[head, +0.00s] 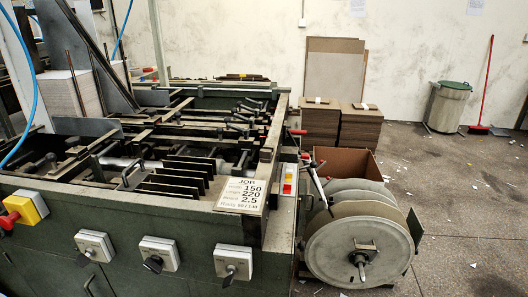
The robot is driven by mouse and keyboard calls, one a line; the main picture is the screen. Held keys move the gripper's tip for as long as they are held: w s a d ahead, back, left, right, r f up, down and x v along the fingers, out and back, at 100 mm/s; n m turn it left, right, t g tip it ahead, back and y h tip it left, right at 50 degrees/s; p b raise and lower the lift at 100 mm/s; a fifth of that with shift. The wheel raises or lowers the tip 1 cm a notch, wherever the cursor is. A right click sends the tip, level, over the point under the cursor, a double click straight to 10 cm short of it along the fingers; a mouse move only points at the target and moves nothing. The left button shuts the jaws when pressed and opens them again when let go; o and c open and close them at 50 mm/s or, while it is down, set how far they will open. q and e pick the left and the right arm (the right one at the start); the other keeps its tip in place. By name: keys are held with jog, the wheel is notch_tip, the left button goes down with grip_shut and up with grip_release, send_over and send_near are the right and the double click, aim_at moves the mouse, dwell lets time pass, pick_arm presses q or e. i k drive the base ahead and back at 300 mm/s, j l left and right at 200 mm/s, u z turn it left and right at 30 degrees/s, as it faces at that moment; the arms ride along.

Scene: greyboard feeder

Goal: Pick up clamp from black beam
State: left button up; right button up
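The green machine (120,235) fills the left and middle of the head view. Several small dark clamps with lever handles sit on the bars across its top; one clamp (236,127) is near the middle, and others are close behind it. Dark beams (185,124) run across the machine under and beside these clamps. I cannot tell which clamp or which beam is the one named. Neither of my grippers is in view, and nothing is seen holding a clamp.
A job card (241,194) lies on the front right corner. Upright dark plates (185,172) stand in front of the clamps. A large reel (360,250) is at the right side. Board stacks (360,128) stand behind it. Open floor (460,215) lies to the right.

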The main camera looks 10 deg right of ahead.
aim_at(266, 153)
jog(key=i+l, duration=0.1)
jog(key=l, duration=0.3)
jog(key=i+l, duration=0.1)
jog(key=l, duration=0.3)
jog(key=i+l, duration=0.1)
jog(key=l, duration=0.3)
jog(key=i+l, duration=0.1)
jog(key=l, duration=0.3)
jog(key=i+l, duration=0.1)
jog(key=l, duration=0.3)
jog(key=u, duration=0.05)
